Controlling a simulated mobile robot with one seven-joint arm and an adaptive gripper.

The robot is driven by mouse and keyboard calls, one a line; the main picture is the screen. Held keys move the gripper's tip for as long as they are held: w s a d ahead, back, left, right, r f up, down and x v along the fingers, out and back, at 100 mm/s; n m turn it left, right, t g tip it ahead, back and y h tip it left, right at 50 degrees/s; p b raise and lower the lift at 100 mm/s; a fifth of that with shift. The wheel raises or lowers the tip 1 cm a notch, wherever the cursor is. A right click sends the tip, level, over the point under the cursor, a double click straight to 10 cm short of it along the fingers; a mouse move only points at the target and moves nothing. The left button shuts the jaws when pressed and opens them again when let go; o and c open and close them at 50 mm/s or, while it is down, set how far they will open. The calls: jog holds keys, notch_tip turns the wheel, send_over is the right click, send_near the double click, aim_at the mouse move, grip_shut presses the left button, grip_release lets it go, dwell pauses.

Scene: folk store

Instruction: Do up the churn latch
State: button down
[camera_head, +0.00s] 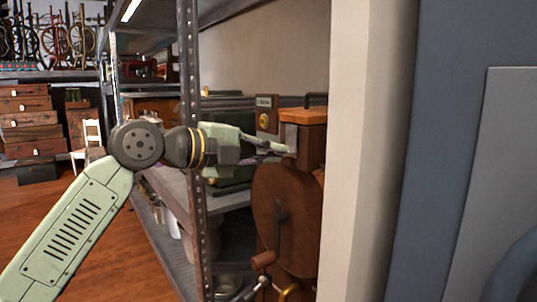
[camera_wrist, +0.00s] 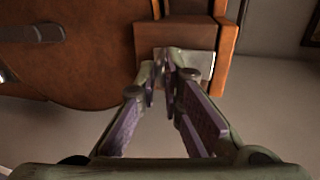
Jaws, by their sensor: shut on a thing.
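The churn (camera_head: 287,205) is a reddish-brown round body with a dark crank and a wooden-handled lever on its front. Its box-like top has an orange-brown lid (camera_head: 304,116). The latch (camera_head: 291,135) is a pale metal plate on the side of that top, just below the lid. My gripper (camera_head: 283,150) reaches it from the left, with its fingertips at the plate's lower part. In the wrist view the fingertips (camera_wrist: 170,68) are close together at the metal latch (camera_wrist: 204,62), shut on it. The fingers hide part of it, so I cannot tell whether it is fastened.
A perforated metal shelf post (camera_head: 193,100) stands behind my wrist. A brown box with a brass knob (camera_head: 264,121) stands left of the churn's top. A pale wall edge (camera_head: 365,150) stands close on the right. The wooden floor (camera_head: 110,240) is open at left.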

jog(key=c, duration=1.7)
grip_release()
jog(key=shift+w, duration=0.1)
jog(key=v, duration=1.2)
jog(key=shift+r, duration=0.1)
jog(key=shift+d, duration=0.1)
